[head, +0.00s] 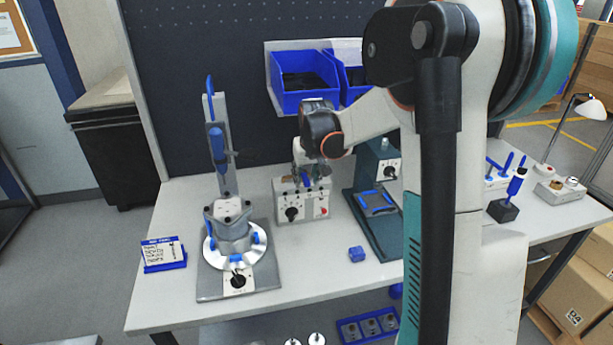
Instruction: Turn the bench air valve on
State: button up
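A light grey control box (283,190) stands at the back middle of the bench. Its front has a black knob (291,213) and a red button (323,211). A small blue part and a brass-coloured part show at its top, and this looks like the air valve with its handle. My gripper (308,178) points down right at the top of this box, around or just in front of the blue part. The fingers are small and partly overlap the box, so I cannot tell whether they touch or hold the blue part.
A fixture with a grey housing (228,222) and upright blue-handled clamp stands left. A dark green press (380,235) is close on the right. Blue bins (303,97) hang behind. The front middle of the bench (310,265) is clear.

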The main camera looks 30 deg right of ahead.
grip_shut()
jog(key=shift+d, duration=0.1)
jog(key=d+n+y, duration=0.1)
jog(key=d+n, duration=0.1)
jog(key=n, duration=0.2)
jog(key=w+d+n+y+p, duration=0.1)
jog(key=d+n, duration=0.1)
jog(key=n, duration=0.1)
jog(key=d+n+y, duration=0.2)
jog(key=n, duration=0.2)
jog(key=shift+w+d+n+g+p, duration=0.3)
jog(key=shift+w+d+g+p, duration=0.05)
jog(key=shift+g+p, duration=0.05)
jog(key=shift+w+d+n+g+y+p, duration=0.4)
jog(key=shift+w+n, duration=0.2)
jog(key=shift+n, duration=0.6)
jog(key=shift+w+d+n+g+y+p, duration=0.15)
jog(key=shift+w+d+n+g+y, duration=0.3)
jog(key=shift+n, duration=0.75)
jog(key=shift+w+h, duration=0.2)
jog(key=shift+h, duration=0.05)
